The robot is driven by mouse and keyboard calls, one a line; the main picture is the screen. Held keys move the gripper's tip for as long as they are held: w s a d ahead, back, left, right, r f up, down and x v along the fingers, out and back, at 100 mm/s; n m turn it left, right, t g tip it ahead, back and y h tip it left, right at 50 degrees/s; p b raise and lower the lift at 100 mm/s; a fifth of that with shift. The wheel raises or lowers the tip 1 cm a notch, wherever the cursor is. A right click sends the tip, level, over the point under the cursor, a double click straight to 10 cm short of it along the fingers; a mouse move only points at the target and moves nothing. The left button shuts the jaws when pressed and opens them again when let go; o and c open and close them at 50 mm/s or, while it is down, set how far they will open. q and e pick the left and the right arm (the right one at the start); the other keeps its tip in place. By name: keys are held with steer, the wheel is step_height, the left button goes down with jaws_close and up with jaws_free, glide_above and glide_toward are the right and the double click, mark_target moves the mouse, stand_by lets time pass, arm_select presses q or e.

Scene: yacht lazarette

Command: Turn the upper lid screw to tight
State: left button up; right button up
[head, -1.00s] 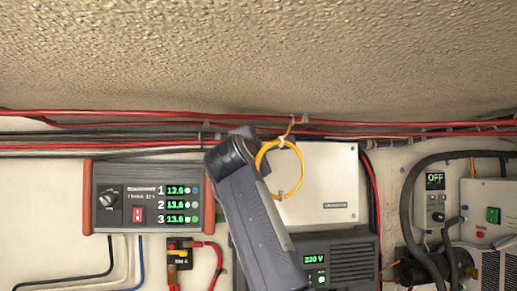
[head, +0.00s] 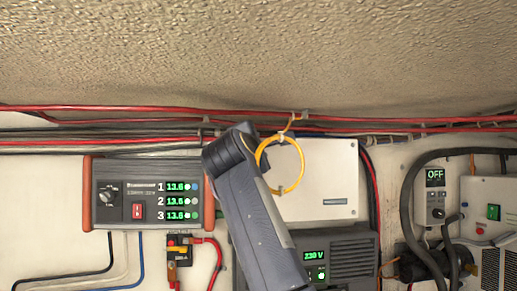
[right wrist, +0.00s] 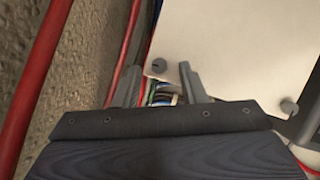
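The white lid (head: 325,180) is on the wall box behind my right arm, which covers its left edge in the head view. In the right wrist view the lid (right wrist: 235,45) has a grey screw (right wrist: 160,66) at its upper corner and another screw (right wrist: 289,107) at its lower corner, as the picture is turned on its side. My right gripper (right wrist: 158,70) is open. Its two fingers stand apart, with the upper screw showing between and beyond their tips. Contact cannot be made out, nor can the screw's slot direction. My left gripper is not in view.
A yellow cable loop (head: 301,170) hangs in front of the lid, close to my right wrist. Red cables (head: 400,121) run above the box. A battery panel (head: 150,194) is to the left. A 230 V unit (head: 345,258) is below.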

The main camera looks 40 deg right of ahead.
steer(key=b+v, duration=0.3)
steer(key=v, duration=0.4)
stand_by(0.5)
